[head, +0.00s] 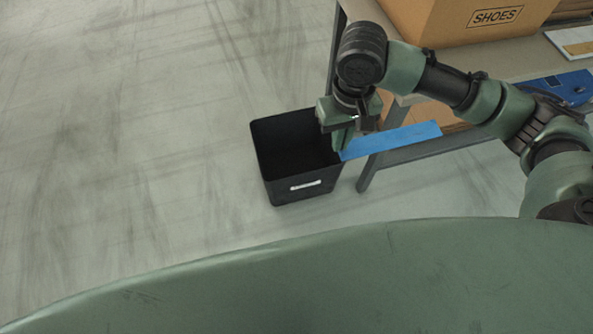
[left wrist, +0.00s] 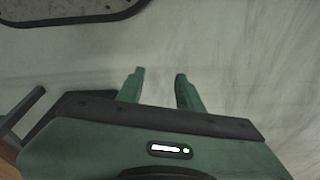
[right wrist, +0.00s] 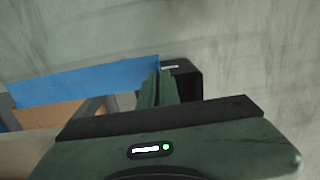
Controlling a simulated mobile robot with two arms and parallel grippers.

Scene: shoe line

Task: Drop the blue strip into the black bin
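The blue strip (head: 395,140) is a flat, long piece held at its left end by my right gripper (head: 342,146). The strip also shows in the right wrist view (right wrist: 85,82), reaching left from the fingers, which are shut on its end. The black bin (head: 290,185) stands on the floor, open at the top, with a white label. My right gripper is above the bin's right edge, and the strip sticks out to the right, past the bin. In the right wrist view the bin (right wrist: 188,82) is partly hidden behind the fingers. My left gripper (left wrist: 159,74) is open and empty over floor.
A table (head: 409,98) with grey legs stands right of the bin, with a cardboard box (head: 440,20) marked SHOES on top. Another blue item (head: 560,88) lies at the table's right. The floor left of the bin is clear.

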